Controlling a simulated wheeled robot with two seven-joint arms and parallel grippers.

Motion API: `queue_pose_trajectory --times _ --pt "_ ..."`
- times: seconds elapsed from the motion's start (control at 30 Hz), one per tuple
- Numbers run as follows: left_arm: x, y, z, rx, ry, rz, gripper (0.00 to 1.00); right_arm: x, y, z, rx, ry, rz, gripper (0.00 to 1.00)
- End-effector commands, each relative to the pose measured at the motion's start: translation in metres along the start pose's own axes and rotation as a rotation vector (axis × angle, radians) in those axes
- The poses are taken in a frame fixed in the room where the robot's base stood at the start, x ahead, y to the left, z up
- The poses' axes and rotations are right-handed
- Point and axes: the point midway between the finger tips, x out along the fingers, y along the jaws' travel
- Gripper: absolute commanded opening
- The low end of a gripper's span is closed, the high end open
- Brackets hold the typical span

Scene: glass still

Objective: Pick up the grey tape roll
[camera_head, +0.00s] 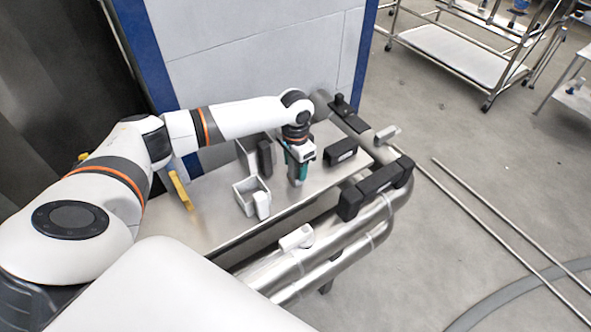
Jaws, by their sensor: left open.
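I cannot make out the grey tape roll for certain. A rounded grey shape (320,103) shows just behind my left wrist at the far end of the metal table, but it may be part of the pipe rail. My left gripper (298,178) points down over the table (215,205), open. A teal object (303,172) is at its fingers, partly hidden; I cannot tell whether they touch. My right gripper is not in view.
White open boxes (244,200) stand left of the gripper and a black block (340,152) right of it. A yellow object (181,192) is at the table's left. A thick pipe rail (330,250) with black clamps borders the near and right sides. A panelled wall (245,60) stands behind.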

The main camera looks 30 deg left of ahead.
Motion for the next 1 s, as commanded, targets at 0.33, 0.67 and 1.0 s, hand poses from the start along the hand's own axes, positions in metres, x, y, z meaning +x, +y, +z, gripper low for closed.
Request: queue_pose_trajectory --times 0.33,0.67,1.0 --pt "0.001 0.0 0.0 0.0 0.0 0.0 0.35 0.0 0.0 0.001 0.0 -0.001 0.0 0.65" --pt "0.001 0.0 0.0 0.0 -0.001 0.0 0.0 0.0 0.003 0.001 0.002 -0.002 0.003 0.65" --pt "-0.026 0.001 0.001 0.0 -0.004 0.002 0.0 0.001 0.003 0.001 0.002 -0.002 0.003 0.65"
